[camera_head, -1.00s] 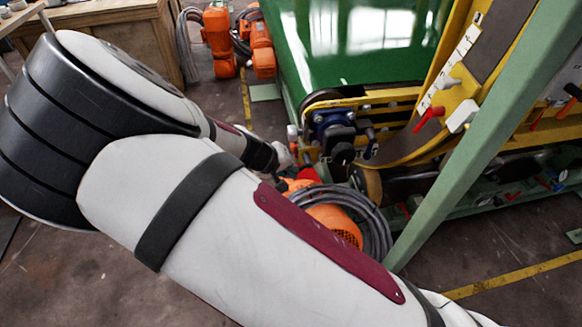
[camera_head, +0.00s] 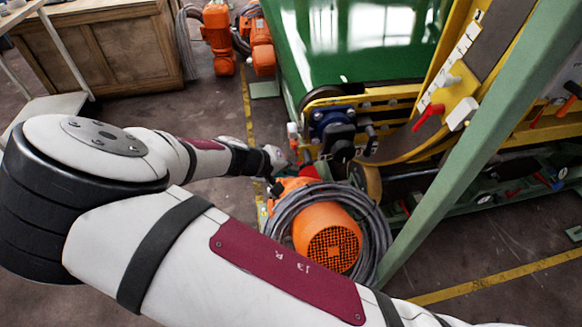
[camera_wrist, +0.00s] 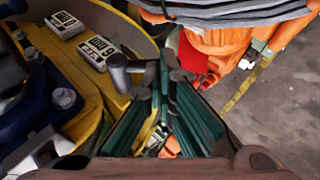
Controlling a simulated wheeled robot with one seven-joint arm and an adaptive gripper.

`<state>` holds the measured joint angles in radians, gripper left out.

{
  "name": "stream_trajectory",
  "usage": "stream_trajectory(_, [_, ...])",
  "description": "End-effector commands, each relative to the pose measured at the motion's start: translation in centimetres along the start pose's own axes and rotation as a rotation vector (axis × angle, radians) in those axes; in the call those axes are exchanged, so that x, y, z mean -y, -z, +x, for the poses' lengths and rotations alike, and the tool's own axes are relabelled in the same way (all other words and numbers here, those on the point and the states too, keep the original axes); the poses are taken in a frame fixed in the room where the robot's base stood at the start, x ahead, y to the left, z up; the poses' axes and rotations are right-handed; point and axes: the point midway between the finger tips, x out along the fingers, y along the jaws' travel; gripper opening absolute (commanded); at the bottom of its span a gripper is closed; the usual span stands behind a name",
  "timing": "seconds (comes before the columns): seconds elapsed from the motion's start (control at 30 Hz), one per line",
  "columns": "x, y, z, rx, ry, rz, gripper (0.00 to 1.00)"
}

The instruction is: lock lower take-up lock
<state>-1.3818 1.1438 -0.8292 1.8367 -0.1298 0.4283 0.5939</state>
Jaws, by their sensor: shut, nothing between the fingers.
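My gripper (camera_wrist: 168,85) shows in the wrist view with its dark teal fingers together and nothing held. A short grey metal peg with a round head (camera_wrist: 118,72) stands just left of the fingertips, beside a yellow plate (camera_wrist: 85,85). A red part (camera_wrist: 192,58) lies behind the fingertips. I cannot tell which of these is the lower take-up lock, or whether the fingers touch the peg. In the head view my gripper (camera_head: 291,170) is small, left of the dark blue bearing block (camera_head: 335,122) at the belt's corner, and partly hidden.
An orange motor (camera_head: 328,238) with coiled grey cable (camera_head: 372,225) sits close below my gripper. A green slanted post (camera_head: 470,150) stands at right. A red lever (camera_head: 429,116) is on the upper yellow frame. Two white number counters (camera_wrist: 98,50) sit beside the peg.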

Motion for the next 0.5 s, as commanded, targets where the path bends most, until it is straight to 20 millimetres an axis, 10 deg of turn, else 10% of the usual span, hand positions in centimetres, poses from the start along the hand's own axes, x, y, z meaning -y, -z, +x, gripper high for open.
stream_trajectory(0.5, [0.25,-0.14,0.36,0.002,-0.072,-0.030,0.00])
